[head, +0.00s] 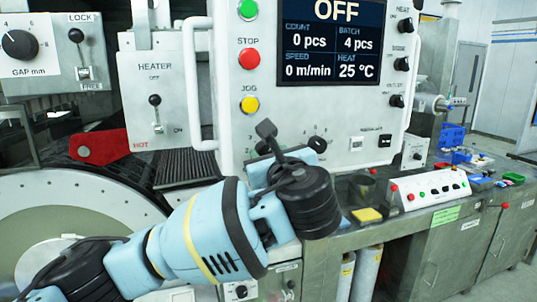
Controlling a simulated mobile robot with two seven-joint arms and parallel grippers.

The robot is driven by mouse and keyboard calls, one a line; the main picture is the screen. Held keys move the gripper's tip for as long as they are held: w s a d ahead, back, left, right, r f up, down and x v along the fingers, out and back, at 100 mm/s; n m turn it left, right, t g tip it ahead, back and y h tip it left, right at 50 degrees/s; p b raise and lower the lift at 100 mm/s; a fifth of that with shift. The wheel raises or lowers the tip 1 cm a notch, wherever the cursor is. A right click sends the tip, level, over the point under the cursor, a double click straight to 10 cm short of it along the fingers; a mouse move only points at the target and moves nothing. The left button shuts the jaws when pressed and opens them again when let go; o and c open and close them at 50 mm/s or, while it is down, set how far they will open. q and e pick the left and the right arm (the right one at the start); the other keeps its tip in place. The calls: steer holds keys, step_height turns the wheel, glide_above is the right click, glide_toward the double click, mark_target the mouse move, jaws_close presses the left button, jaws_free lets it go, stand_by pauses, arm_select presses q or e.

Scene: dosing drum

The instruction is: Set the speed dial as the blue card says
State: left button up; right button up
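A dial (317,144) with a black knob and a numbered scale sits low on the grey control panel. My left arm hides part of its scale, and its label and exact setting cannot be read. My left gripper (268,133) is in front of the panel, just left of the dial and below the yellow JOG button. Its fingers are seen at a steep angle, so I cannot tell whether they are open or touch the panel. I make out no blue card with readable writing. The display (331,42) reads OFF and a speed of 0 m/min. My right gripper is out of view.
Green, red STOP (249,59) and yellow JOG (249,105) buttons line the panel's left side. A bench with a small control box (428,188) and a yellow block (366,215) stands at right.

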arm_select(q)
steer(key=c, duration=0.5)
steer(key=n, duration=1.2)
steer(key=n+y, duration=0.1)
steer(key=n, duration=0.5)
steer(key=shift+f, duration=0.25)
steer(key=shift+n, duration=0.4)
